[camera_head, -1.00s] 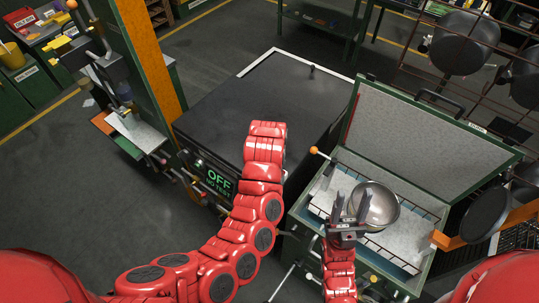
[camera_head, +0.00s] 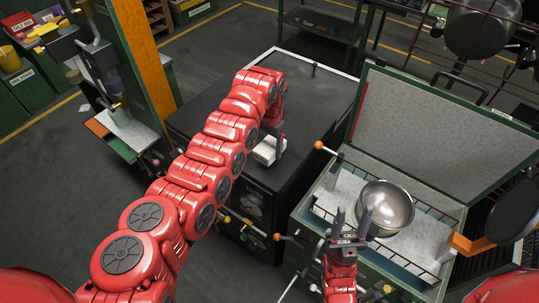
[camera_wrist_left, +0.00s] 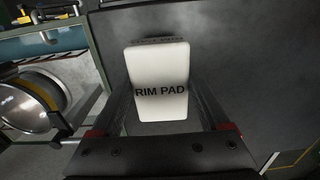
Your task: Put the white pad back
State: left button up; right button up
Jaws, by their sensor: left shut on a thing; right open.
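The white pad (camera_head: 265,151) is in my left gripper (camera_head: 274,142), over the black cabinet top (camera_head: 315,105). In the left wrist view the pad (camera_wrist_left: 158,80) is a white block with rounded corners, marked "RIM PAD", between the two fingers of the left gripper (camera_wrist_left: 163,105). I cannot tell whether it touches the top. My right gripper (camera_head: 351,218) is open, with its fingers pointing up at the near left side of the metal bowl (camera_head: 392,204). I cannot tell whether they touch the bowl.
The bowl sits in an open green case (camera_head: 436,117) with a wire rack (camera_head: 425,270), right of the cabinet. Orange-knobbed levers (camera_head: 318,145) stand between cabinet and case. Pans (camera_head: 480,30) hang at the upper right. The cabinet's far top is mostly clear.

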aim_at(269, 149)
pick_arm(q)
jog(key=w+b, duration=0.1)
jog(key=b, duration=0.2)
jog(key=shift+w+d+f, duration=0.1)
jog(key=shift+w+d, duration=0.05)
jog(key=shift+w, duration=0.05)
jog(key=shift+f+b, duration=0.4)
jog(key=shift+f, duration=1.05)
jog(key=shift+f, duration=0.25)
jog(key=o, duration=1.5)
jog(key=shift+r, duration=0.4)
notch_tip(269, 149, up, 11)
jog(key=b, duration=0.3)
jog(key=shift+b, duration=0.4)
jog(key=shift+r, duration=0.35)
